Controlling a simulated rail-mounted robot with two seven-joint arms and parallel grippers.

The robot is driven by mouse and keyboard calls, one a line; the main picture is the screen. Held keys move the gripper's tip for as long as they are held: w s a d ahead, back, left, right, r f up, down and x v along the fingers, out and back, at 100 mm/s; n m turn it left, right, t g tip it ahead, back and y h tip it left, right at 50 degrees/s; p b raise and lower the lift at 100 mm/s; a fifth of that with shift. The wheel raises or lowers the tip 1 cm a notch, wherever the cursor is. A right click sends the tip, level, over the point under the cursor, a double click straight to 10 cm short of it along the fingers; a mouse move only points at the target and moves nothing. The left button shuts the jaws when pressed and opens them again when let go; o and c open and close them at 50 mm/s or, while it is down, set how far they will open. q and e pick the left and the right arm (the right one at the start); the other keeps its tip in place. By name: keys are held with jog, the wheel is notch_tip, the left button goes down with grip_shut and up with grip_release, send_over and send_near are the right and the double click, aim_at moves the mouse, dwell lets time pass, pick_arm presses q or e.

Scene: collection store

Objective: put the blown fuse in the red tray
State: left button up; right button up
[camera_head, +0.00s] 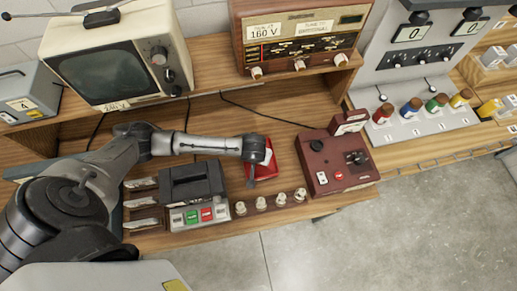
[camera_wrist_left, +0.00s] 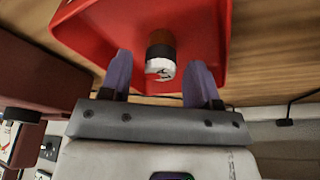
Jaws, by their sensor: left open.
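The red tray (camera_head: 268,169) lies on the wooden bench, partly hidden by my left arm. In the left wrist view the red tray (camera_wrist_left: 95,38) fills the upper middle. A short fuse (camera_wrist_left: 161,50), brown with a dark band and a white, dark-marked end, is inside the tray's outline. My left gripper (camera_wrist_left: 160,68) is open, with one finger on each side of the fuse's white end. Contact between fingers and fuse cannot be made out. In the head view my left gripper (camera_head: 251,175) points down at the tray, and the fuse is hidden. My right gripper is not in view.
A dark red box (camera_head: 335,165) with switches stands right of the tray. Several small glass pieces (camera_head: 262,203) line the bench's front edge. A black device (camera_head: 192,184) with coloured buttons stands left. Coloured cylinders (camera_head: 411,107) sit on a grey panel at right.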

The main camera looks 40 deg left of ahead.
pick_arm(q)
jog(key=p+v, duration=0.1)
jog(key=v, duration=1)
jog(key=shift+r, duration=0.4)
